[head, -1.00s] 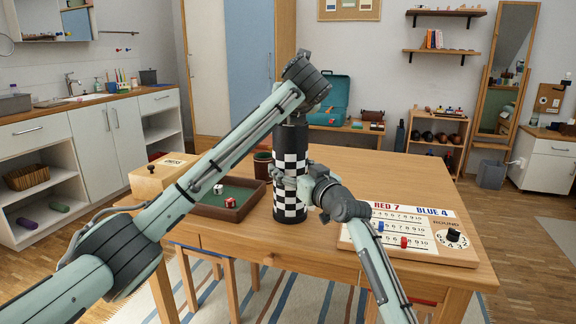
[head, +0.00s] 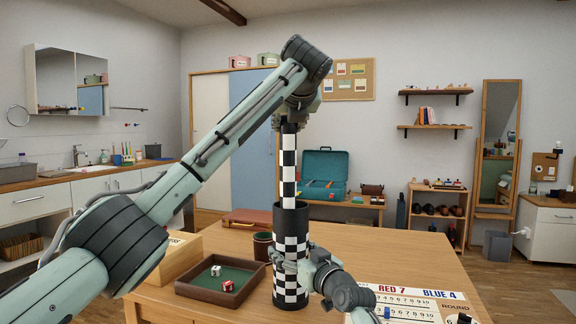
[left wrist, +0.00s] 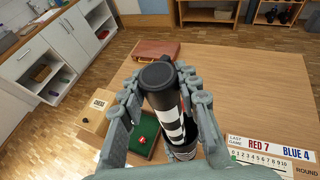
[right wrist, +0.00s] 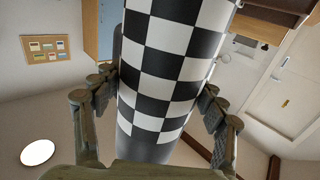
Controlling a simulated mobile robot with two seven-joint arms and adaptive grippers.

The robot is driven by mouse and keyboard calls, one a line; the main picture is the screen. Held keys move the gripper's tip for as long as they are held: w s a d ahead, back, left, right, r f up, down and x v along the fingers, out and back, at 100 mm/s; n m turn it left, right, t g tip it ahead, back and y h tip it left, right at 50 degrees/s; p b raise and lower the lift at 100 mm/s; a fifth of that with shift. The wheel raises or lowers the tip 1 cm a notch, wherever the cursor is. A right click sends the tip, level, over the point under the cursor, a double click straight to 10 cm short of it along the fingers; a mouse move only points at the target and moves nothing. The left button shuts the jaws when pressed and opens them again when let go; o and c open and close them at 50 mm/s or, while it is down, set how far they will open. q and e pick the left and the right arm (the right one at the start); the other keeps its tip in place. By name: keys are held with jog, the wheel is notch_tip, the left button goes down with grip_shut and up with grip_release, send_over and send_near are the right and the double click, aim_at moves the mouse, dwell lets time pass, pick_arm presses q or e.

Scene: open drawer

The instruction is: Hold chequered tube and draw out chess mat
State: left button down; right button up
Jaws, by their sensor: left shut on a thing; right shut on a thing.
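The chequered tube (head: 291,243) stands upright on the wooden table, with a black rim at its open top. My right gripper (head: 290,267) is shut on its lower part from the front; the right wrist view shows the fingers on both sides of the tube (right wrist: 165,75). The rolled chess mat (head: 289,170) sticks up out of the tube, its lower end hidden inside. My left gripper (head: 298,112) is shut on the mat's black top end, high above the tube. In the left wrist view the mat's black end (left wrist: 158,76) lies between the fingers.
A brown dice tray (head: 190,289) with two dice and a dark cup (head: 262,245) stand left of the tube. A wooden box (head: 180,258) is further left. A scoreboard (head: 418,305) lies to the right. The table's back right is clear.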

pick_arm(q)
notch_tip(320, 180, up, 12)
dwell(0.3)
dwell(0.4)
pick_arm(e)
jog(key=o, duration=1.3)
jog(key=shift+o, duration=0.2)
